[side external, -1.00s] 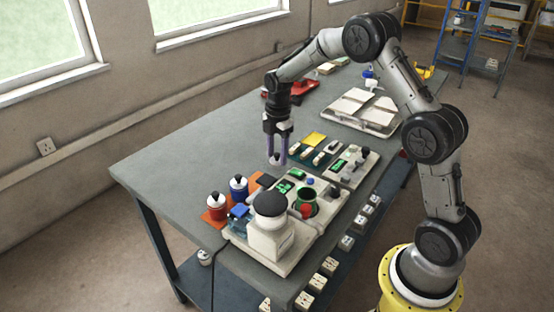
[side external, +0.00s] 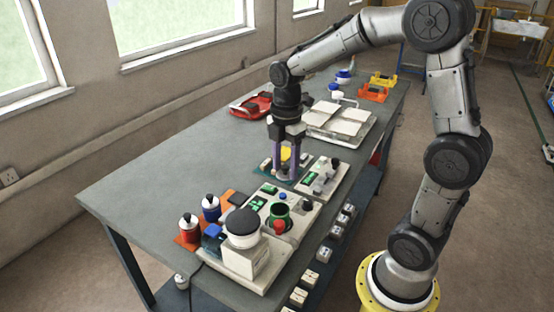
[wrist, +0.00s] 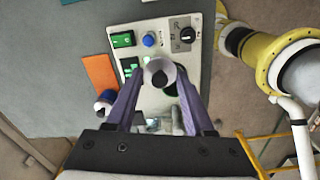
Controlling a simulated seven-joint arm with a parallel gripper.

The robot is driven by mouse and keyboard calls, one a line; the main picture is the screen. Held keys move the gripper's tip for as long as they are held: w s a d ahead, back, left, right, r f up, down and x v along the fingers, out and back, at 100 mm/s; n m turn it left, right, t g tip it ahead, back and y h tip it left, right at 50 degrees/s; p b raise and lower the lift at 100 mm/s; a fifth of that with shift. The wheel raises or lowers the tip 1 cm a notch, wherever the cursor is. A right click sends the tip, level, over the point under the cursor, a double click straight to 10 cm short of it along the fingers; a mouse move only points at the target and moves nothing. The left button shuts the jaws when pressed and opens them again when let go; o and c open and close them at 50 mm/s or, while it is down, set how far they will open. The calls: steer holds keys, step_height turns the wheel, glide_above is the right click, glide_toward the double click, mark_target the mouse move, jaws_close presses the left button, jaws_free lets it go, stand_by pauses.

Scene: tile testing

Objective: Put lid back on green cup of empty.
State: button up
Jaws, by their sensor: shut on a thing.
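The green cup (side external: 280,212) stands open-topped on the pale panel unit at the near side of the table, with a red part at its front. My gripper (side external: 285,172) has purple fingers and is above the table, behind the cup in the side view and apart from it. In the wrist view my gripper (wrist: 160,82) is shut on a small round pale lid with a dark knob (wrist: 160,79). A dark green patch below the lid in the wrist view may be the cup, mostly hidden by the lid and a finger.
A red jar (side external: 189,229) and a blue jar (side external: 211,208) stand on an orange mat left of the unit. A black-topped white device (side external: 242,230) stands beside the cup. A second panel (side external: 323,177) lies behind. The table's left part is clear.

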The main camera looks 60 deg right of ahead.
mark_target(280, 176)
steer(key=s+a+r+n, duration=0.1)
steer(key=s+a, duration=0.1)
steer(key=a, duration=0.4)
steer(key=shift+f, duration=2.9)
steer(key=shift+f, duration=0.15)
steer(key=o, duration=1.4)
steer(key=shift+o, duration=0.9)
